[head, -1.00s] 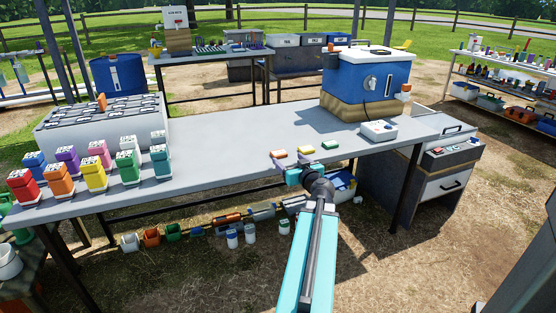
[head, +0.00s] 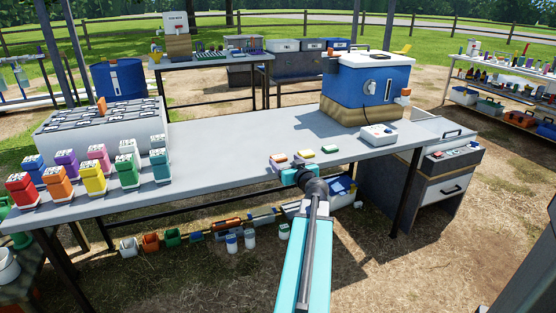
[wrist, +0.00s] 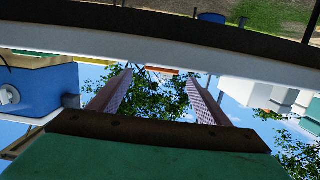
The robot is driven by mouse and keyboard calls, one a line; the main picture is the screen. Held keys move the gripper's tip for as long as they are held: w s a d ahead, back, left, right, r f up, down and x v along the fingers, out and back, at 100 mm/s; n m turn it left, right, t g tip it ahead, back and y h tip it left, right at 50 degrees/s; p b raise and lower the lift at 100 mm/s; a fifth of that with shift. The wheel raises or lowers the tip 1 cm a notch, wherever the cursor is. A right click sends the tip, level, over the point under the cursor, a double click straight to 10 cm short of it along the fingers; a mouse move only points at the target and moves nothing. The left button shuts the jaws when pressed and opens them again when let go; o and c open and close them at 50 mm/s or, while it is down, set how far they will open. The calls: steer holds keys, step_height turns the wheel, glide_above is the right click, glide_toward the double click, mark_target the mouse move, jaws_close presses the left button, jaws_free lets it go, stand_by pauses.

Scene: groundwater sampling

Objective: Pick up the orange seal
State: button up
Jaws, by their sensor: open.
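The orange seal (head: 279,157) lies near the front edge of the grey table, leftmost of a row of three small seals. In the wrist view, which looks upside down, the orange seal (wrist: 163,70) shows as a thin strip between the fingertips. My gripper (head: 277,166) is at the table's front edge, just in front of the orange seal. In the wrist view my gripper (wrist: 157,78) is open, with nothing between its two fingers but the seal seen beyond. From the head view I cannot tell how large the gap to the seal is.
A yellow seal (head: 306,152) and a green seal (head: 330,149) lie to the right of the orange one. A white device (head: 379,135) and a blue cooler (head: 367,82) stand further right. Several coloured bottles (head: 92,178) stand at the left. The table's middle (head: 220,145) is clear.

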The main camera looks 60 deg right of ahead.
mark_target(280, 158)
steer(key=shift+x, duration=2.45)
steer(key=shift+w+a+f, duration=0.1)
steer(key=shift+a+f, duration=0.05)
steer(key=shift+a, duration=0.05)
steer(key=c, duration=1.2)
steer(key=shift+o, duration=0.2)
steer(key=shift+r, duration=0.7)
steer(key=shift+s+r+p, duration=0.2)
steer(key=shift+s+r, duration=0.05)
steer(key=shift+r, duration=0.35)
steer(key=shift+s+r+p, duration=0.15)
steer(key=shift+s+r, duration=0.05)
steer(key=shift+r, duration=0.35)
steer(key=s+r, duration=0.1)
steer(key=s, duration=1.4)
steer(key=shift+d+r, duration=0.15)
